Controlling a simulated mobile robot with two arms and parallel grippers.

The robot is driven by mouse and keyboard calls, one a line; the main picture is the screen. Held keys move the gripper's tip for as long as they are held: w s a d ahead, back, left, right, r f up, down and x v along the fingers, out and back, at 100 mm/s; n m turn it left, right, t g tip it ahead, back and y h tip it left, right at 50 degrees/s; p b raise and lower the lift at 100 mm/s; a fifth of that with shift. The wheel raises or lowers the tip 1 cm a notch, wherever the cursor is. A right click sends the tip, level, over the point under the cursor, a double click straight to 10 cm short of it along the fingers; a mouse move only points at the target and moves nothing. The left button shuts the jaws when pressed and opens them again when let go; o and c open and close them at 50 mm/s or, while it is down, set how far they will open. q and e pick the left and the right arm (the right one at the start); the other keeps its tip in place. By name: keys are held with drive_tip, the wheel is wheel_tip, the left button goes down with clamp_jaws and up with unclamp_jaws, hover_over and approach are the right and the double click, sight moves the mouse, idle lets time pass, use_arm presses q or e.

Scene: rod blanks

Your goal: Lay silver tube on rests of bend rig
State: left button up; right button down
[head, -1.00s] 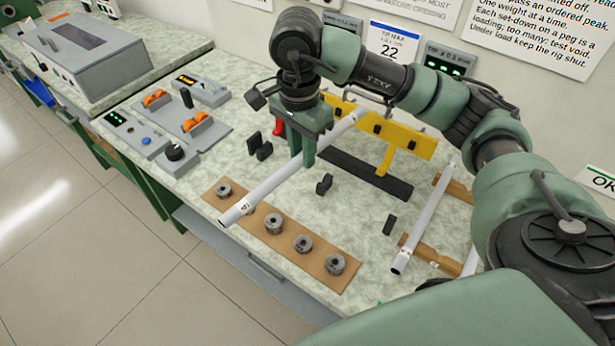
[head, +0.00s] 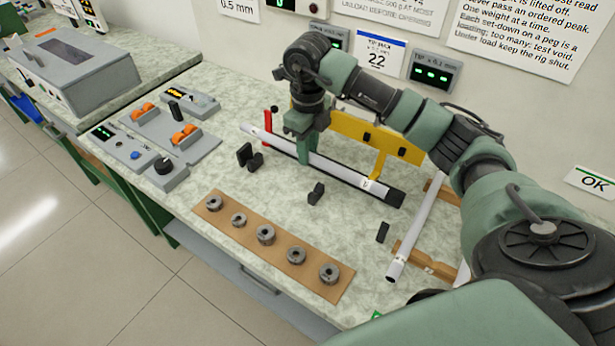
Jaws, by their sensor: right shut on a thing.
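My right gripper (head: 303,150) is shut on a silver tube (head: 340,170) near its middle. The tube runs from upper left to lower right in front of the yellow rack, seen over a black strip (head: 397,198). I cannot tell whether it touches anything below. A grey unit (head: 150,128) at the left carries two orange-topped supports (head: 184,134), apart from the tube. They look like the rests of the bend rig, but I cannot be sure. My left gripper is not in view.
Another light tube (head: 415,235) lies across wooden supports (head: 425,262) at the right. A brown board (head: 285,248) holds several metal rings at the front. Small black blocks (head: 316,194) stand on the bench. The yellow rack (head: 350,125) stands behind the held tube.

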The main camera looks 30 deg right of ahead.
wheel_tip(320, 180, down, 9)
drive_tip(key=shift+f+p, duration=0.15)
drive_tip(key=shift+p, duration=0.5)
drive_tip(key=shift+f, duration=0.2)
drive_tip(key=shift+f, duration=0.1)
drive_tip(key=shift+f+b, duration=0.1)
drive_tip(key=shift+b, duration=0.2)
drive_tip(key=c, duration=1.3)
unclamp_jaws()
drive_tip(key=shift+o, duration=0.2)
drive_tip(key=shift+r, duration=0.2)
drive_tip(key=shift+r, duration=0.2)
wheel_tip(320, 180, up, 12)
drive_tip(key=shift+f+b, duration=0.15)
drive_tip(key=shift+b, duration=0.8)
